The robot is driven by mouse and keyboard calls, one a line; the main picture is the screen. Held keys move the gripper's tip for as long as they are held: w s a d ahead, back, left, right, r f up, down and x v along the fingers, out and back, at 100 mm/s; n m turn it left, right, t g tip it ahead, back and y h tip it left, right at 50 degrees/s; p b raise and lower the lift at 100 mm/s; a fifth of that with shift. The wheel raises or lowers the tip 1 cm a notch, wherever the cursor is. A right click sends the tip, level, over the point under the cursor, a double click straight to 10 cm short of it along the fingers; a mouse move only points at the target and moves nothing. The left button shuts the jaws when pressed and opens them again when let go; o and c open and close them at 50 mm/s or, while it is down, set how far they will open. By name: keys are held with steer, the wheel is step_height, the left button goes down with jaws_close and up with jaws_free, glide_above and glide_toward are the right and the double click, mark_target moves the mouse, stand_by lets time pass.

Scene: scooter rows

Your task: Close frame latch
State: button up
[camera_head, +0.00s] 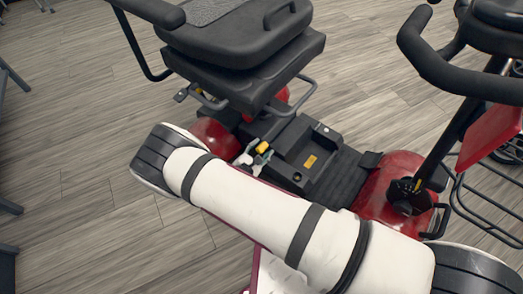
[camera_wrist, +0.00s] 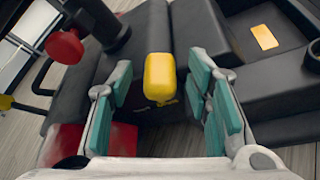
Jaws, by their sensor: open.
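A yellow block-shaped handle (camera_wrist: 160,76), which looks like the frame latch, stands up in the middle of the wrist view. It also shows in the head view (camera_head: 262,147), just below the seat. My gripper (camera_wrist: 162,92) is open, with its teal finger pads on either side of the handle and a visible gap on both sides. I cannot tell how far below the handle the fingertips reach. In the head view my gripper (camera_head: 256,159) is small and partly hidden by my white arm. The latch's base is hidden.
The scooter's black seat (camera_head: 240,50) overhangs close above the handle. A red knob (camera_wrist: 65,47) on a black post stands to the left in the wrist view. A black battery box with an orange label (camera_wrist: 264,37) is to the right. The handlebar (camera_head: 435,65) rises at right.

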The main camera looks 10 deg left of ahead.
steer(key=shift+w+d+f, duration=0.15)
steer(key=shift+w, duration=0.3)
jaws_close()
